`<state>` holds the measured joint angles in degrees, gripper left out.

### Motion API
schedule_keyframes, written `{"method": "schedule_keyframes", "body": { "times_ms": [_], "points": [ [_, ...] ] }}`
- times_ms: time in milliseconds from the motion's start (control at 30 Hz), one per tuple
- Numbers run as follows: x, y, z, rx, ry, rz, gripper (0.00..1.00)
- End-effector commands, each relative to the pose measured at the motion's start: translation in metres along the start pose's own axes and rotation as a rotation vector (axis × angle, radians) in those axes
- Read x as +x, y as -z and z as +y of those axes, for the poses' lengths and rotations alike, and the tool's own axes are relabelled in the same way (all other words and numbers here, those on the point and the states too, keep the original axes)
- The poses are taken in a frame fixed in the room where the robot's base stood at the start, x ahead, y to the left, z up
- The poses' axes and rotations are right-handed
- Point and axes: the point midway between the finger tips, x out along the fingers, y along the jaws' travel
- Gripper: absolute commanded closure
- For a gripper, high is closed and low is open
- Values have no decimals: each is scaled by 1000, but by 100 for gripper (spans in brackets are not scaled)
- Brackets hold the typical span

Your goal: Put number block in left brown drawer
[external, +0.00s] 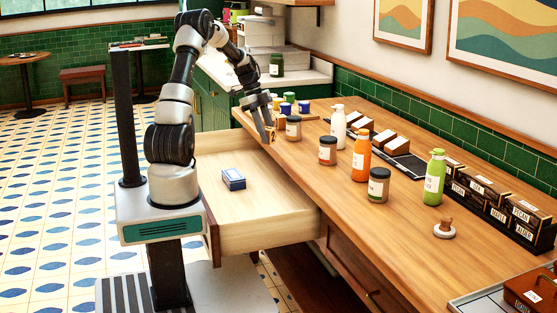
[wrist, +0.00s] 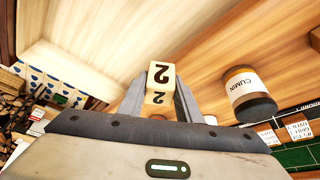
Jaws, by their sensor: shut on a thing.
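The number block (wrist: 158,76), a pale wooden cube with a black 2 on its faces, is held between the fingertips of my gripper (wrist: 159,98) in the wrist view. In the external view my gripper (external: 268,132) is at the counter's left edge, near the far side of the open drawer, and the block is only a small tan patch at its tips. The left brown drawer (external: 265,235) is pulled wide open, with a pale wooden inside. A small blue box (external: 233,179) lies on its floor.
The wooden counter (external: 325,205) holds several jars and bottles. A brown-lidded jar (external: 293,128) stands close to the right of my gripper; a cumin jar (wrist: 248,95) shows in the wrist view. Most of the drawer floor is clear.

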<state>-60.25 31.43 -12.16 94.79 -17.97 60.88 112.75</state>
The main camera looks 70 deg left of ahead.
Motion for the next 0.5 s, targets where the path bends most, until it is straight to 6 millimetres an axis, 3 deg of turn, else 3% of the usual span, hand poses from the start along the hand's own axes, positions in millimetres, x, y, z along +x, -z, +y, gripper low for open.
{"method": "schedule_keyframes", "body": {
  "times_ms": [33,200,400,500],
  "points": [
    [15,-22,22,14,-11,1,91],
    [45,-69,91,104,-47,-1,91],
    [70,-96,154,185,-79,0,91],
    [76,-101,172,210,-87,-1,91]
  ]
}}
